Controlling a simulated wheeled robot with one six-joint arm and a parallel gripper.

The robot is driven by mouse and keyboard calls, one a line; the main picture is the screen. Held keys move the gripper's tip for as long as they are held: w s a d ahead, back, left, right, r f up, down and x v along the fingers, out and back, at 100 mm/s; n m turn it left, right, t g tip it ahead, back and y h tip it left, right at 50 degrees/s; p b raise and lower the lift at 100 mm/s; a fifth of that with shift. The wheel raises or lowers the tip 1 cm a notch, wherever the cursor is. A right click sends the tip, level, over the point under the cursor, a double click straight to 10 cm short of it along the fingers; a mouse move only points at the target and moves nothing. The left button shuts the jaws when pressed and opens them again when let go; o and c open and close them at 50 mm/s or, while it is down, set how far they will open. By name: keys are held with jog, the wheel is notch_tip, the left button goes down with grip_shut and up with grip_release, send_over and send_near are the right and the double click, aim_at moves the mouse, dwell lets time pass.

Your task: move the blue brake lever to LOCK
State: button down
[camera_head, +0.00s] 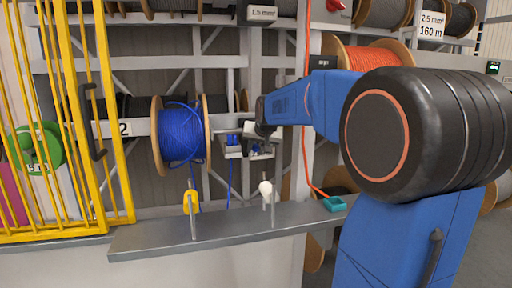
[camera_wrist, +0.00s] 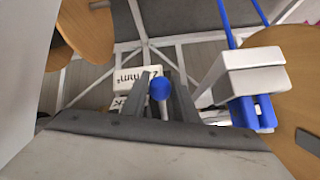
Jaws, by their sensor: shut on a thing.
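The blue brake lever's round knob (camera_wrist: 159,88) sits between the fingers of my gripper (camera_wrist: 163,97) in the wrist view. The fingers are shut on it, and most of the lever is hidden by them. In the head view my gripper (camera_head: 262,133) is at the bracket right of the blue cable reel (camera_head: 180,135). Small blue parts show around it there, but the lever is too small to tell apart. A white label (camera_wrist: 137,80) behind the fingers is upside down and partly covered, so the lever's position against its marks cannot be read.
A white block with blue guides (camera_wrist: 252,108) stands close right of the fingers, with blue cable above it. A yellow barred gate (camera_head: 105,120) is at the left. A grey ledge (camera_head: 225,225) with yellow and white clips runs below. An orange reel (camera_head: 372,57) is behind my arm.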

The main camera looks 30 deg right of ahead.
jog(key=shift+w+d+f, duration=0.15)
jog(key=shift+w+f, duration=0.05)
jog(key=shift+f, duration=0.2)
jog(key=c, duration=1.4)
grip_release()
jog(key=shift+c, duration=0.2)
jog(key=shift+r, duration=0.15)
jog(key=v, duration=1.7)
jog(key=shift+s, duration=0.2)
